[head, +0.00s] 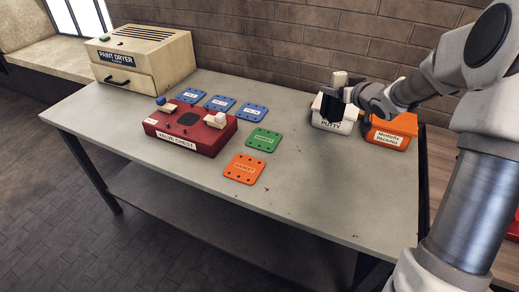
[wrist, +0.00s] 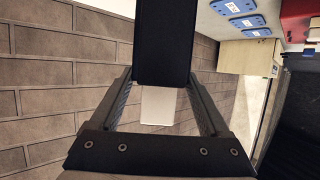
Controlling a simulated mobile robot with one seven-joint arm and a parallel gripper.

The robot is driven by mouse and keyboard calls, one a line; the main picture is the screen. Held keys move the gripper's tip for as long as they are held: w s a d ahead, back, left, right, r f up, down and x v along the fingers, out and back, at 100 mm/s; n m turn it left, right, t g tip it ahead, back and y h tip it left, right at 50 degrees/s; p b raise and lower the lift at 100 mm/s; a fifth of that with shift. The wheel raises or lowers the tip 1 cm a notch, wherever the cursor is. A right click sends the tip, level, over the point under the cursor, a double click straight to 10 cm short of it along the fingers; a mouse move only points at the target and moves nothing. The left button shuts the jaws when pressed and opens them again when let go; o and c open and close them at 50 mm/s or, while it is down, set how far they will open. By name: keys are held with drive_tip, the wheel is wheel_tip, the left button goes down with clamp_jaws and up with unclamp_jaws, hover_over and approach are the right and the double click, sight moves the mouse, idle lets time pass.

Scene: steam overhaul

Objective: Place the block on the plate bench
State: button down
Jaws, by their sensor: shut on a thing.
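My gripper (head: 343,96) is at the back right of the bench, just above the white putty box (head: 327,121). It is shut on a dark block (wrist: 163,45), which shows between the fingers in the wrist view and as a dark upright shape in the head view (head: 330,106). A pale piece (wrist: 160,105) shows between the fingers beside the dark block; I cannot tell whether they are joined. The grey bench top (head: 320,190) fills the middle of the head view. I cannot tell whether the block touches the putty box.
A red valve chest (head: 190,143) with pale blocks on top sits left of centre. Several blue plates (head: 221,102), a green plate (head: 263,139) and an orange plate (head: 244,168) lie around it. A paint dryer (head: 145,56) stands back left; an orange packing box (head: 391,130) stands right.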

drive_tip(key=d+n+y+p, duration=0.1)
drive_tip(key=d+p, duration=0.1)
drive_tip(key=d, duration=0.3)
drive_tip(key=a+f+b, duration=0.6)
drive_tip(key=a+f, duration=0.5)
drive_tip(key=shift+f+b, duration=0.2)
drive_tip(key=shift+b, duration=0.1)
drive_tip(key=shift+f, duration=0.1)
drive_tip(key=shift+f, duration=0.2)
unclamp_jaws()
drive_tip(key=shift+s, duration=0.1)
drive_tip(key=p+v, duration=0.2)
drive_tip(key=v, duration=1)
drive_tip(key=shift+d+r, duration=0.2)
drive_tip(key=shift+r, duration=0.05)
